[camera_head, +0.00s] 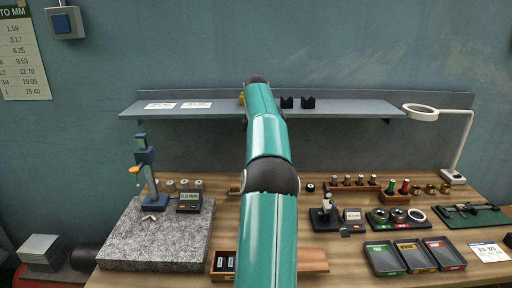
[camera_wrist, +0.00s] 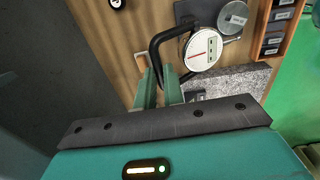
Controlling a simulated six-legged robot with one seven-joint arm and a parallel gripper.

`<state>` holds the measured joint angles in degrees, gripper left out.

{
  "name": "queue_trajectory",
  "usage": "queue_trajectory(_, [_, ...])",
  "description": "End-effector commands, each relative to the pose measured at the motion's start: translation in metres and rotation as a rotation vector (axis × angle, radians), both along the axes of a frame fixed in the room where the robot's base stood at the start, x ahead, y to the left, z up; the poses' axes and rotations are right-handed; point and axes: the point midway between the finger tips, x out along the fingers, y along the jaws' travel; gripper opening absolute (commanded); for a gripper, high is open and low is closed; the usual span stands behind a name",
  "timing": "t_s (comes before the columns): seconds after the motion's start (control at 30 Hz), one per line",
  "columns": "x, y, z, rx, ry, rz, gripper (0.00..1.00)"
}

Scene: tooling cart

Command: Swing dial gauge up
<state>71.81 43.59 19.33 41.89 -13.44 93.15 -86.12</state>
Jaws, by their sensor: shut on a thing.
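In the wrist view a dial gauge (camera_wrist: 203,48) shows its round white face with a red needle. A bent black bar (camera_wrist: 155,48) runs beside the face and down to my gripper (camera_wrist: 160,77). The two green fingers are shut on the lower end of this bar; the exact contact is partly hidden between them. In the head view my teal arm covers the middle of the bench, so the gauge and my gripper are hidden there.
A granite plate (camera_head: 150,252) with a blue stand (camera_head: 146,170) is left of my arm. A grey shelf (camera_head: 350,109) hangs behind. Trays (camera_head: 384,260), small instruments and a white ring lamp (camera_head: 420,113) occupy the right.

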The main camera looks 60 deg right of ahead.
Motion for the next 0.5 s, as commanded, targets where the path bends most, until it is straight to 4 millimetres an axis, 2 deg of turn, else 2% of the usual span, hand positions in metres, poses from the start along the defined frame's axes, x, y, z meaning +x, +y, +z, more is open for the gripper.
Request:
queue_trajectory(0.03, [0.0013,-0.0002,0.0030,-0.006,-0.005,0.003,0.16])
queue_trajectory(0.1, [0.0012,-0.0001,0.0029,-0.007,-0.004,0.003,0.29])
queue_trajectory(0.13, [0.0011,-0.0001,0.0028,-0.006,-0.004,0.002,0.32])
queue_trajectory(0.5, [0.0006,-0.0003,0.0058,-0.005,-0.003,0.001,0.32])
